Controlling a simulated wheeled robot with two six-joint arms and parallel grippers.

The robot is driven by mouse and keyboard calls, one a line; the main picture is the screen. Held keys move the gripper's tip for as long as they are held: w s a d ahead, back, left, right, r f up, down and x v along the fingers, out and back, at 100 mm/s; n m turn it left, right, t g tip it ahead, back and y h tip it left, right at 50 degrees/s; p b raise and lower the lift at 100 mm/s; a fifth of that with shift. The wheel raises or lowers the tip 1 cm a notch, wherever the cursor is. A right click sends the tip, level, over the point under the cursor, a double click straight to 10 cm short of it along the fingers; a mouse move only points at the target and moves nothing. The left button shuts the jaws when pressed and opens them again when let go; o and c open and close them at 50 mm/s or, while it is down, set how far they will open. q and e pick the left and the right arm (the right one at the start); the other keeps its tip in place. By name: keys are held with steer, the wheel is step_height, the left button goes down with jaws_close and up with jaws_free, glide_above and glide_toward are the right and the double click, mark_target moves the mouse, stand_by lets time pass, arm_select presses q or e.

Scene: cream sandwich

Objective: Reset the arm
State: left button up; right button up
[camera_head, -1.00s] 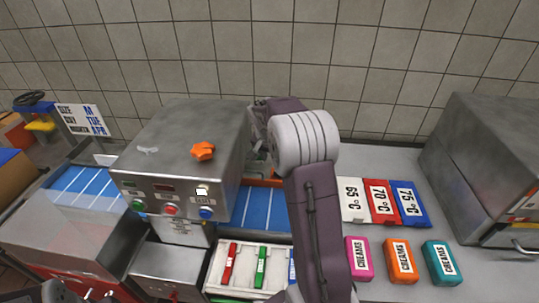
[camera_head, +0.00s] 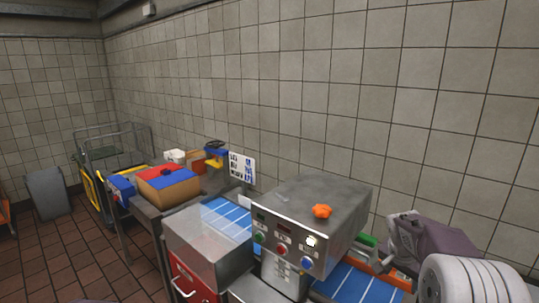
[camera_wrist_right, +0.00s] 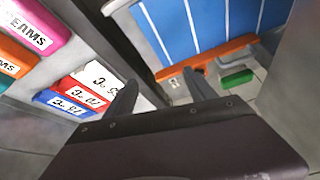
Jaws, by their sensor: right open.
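My right arm comes in at the lower right of the head view, with its white joint and purple link beside the grey machine. My right gripper (camera_wrist_right: 158,90) shows in the wrist view with its two dark fingers apart and nothing between them. It hangs over the worktop between the temperature cards and the blue conveyor. My left gripper is not in view.
The grey machine (camera_head: 312,215) has an orange knob (camera_head: 322,211) and coloured buttons. The blue conveyor (camera_head: 357,284) runs through it. White, red (camera_wrist_right: 84,92) and blue cards and pink (camera_wrist_right: 42,25) and orange cream packs lie left in the wrist view. A box (camera_head: 168,187) stands further left.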

steer(key=s+a+f+n+y, duration=0.1)
steer(key=s+a+f+n, duration=0.1)
steer(key=s+a, duration=0.5)
steer(key=s+a+f+n+y, duration=0.2)
steer(key=s+a+n, duration=0.15)
steer(key=a, duration=0.55)
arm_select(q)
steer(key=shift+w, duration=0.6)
arm_select(e)
steer(key=s+a+f+n+g, duration=0.1)
steer(key=s+f+n, duration=0.1)
steer(key=s, duration=0.3)
steer(key=s+a+f+n+g+y, duration=0.1)
steer(key=s+a+f+n, duration=0.1)
steer(key=s+f+n, duration=0.1)
steer(key=shift+s+f, duration=0.3)
steer(key=shift+s, duration=0.6)
